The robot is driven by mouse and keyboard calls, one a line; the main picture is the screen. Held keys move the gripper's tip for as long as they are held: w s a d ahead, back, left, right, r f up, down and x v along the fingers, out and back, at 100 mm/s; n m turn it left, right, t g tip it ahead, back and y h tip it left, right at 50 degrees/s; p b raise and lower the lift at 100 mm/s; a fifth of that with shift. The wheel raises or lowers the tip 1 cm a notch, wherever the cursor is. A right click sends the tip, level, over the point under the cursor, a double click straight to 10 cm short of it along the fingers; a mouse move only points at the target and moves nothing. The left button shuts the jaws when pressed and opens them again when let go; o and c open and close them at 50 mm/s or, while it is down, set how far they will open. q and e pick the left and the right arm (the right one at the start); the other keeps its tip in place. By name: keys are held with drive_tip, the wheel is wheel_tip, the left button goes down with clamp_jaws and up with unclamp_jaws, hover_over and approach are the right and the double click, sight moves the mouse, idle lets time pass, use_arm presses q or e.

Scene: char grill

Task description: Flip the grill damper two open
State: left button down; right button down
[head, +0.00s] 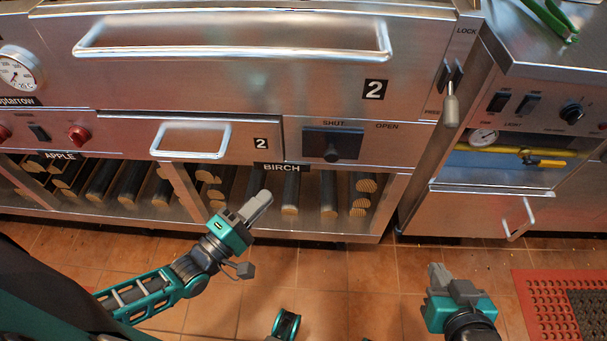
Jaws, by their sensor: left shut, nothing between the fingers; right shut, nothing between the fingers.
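The damper for grill two (333,143) is a dark sliding plate with a round black knob, on the steel front panel right of the drawer marked 2. It sits at the left of its slot, under the word SHUT; the word OPEN is to its right, above bare steel. My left gripper (262,200) is shut and empty, below and left of the damper, in front of the BIRCH wood bay. My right gripper (436,272) is shut and empty, low over the floor, right of and below the damper. Neither gripper touches the damper.
A large handle (235,55) and a drawer handle (190,153) stick out from the front. A lock lever (451,105) hangs at the right edge. Logs (291,190) fill the bay below. A steel unit with a yellow gas valve (545,162) stands right. Red mat (540,300) on floor.

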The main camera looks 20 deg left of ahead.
use_arm(q)
drive_tip(key=shift+w, duration=0.15)
approach(328, 149)
drive_tip(key=w+a, duration=0.2)
drive_tip(key=shift+w+d+r+b, duration=0.15)
drive_tip(key=shift+w+d, duration=0.2)
drive_tip(key=shift+d, duration=0.25)
drive_tip(key=shift+w+d+f+b, duration=0.1)
drive_tip(key=shift+w+d+b, duration=0.1)
drive_tip(key=shift+w+d, duration=0.25)
drive_tip(key=shift+w+d+r+b, duration=0.15)
drive_tip(key=shift+w+d, duration=0.1)
drive_tip(key=shift+d, duration=0.45)
drive_tip(key=shift+f, duration=0.1)
drive_tip(key=w+d+b, duration=0.2)
drive_tip(key=w+d, duration=0.1)
drive_tip(key=d, duration=0.8)
drive_tip(key=shift+w+d, duration=0.1)
